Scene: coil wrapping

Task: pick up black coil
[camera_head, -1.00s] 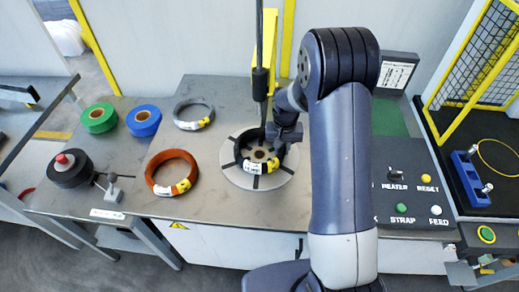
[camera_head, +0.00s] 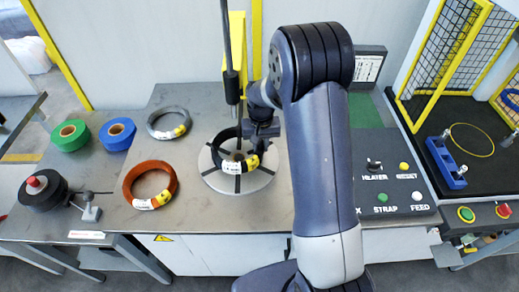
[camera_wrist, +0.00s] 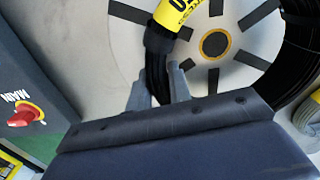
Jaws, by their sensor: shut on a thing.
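The black coil (camera_head: 219,148) has a yellow and white label and is over the round grey slotted disc (camera_head: 262,182) on the table. It looks slightly raised from the disc. My gripper (camera_head: 256,140) is at the coil's right side, partly hidden behind my arm. In the wrist view my gripper (camera_wrist: 160,88) is shut on the black coil (camera_wrist: 155,62), with its strands between the two fingers. The disc (camera_wrist: 130,50) and its hub lie behind.
An orange coil (camera_head: 127,187) and a grey coil (camera_head: 153,127) lie left of the disc. Green (camera_head: 70,135) and blue (camera_head: 118,134) rolls are farther left. A vertical rod (camera_head: 229,60) hangs close to the coil. A button panel (camera_head: 390,175) is at the right.

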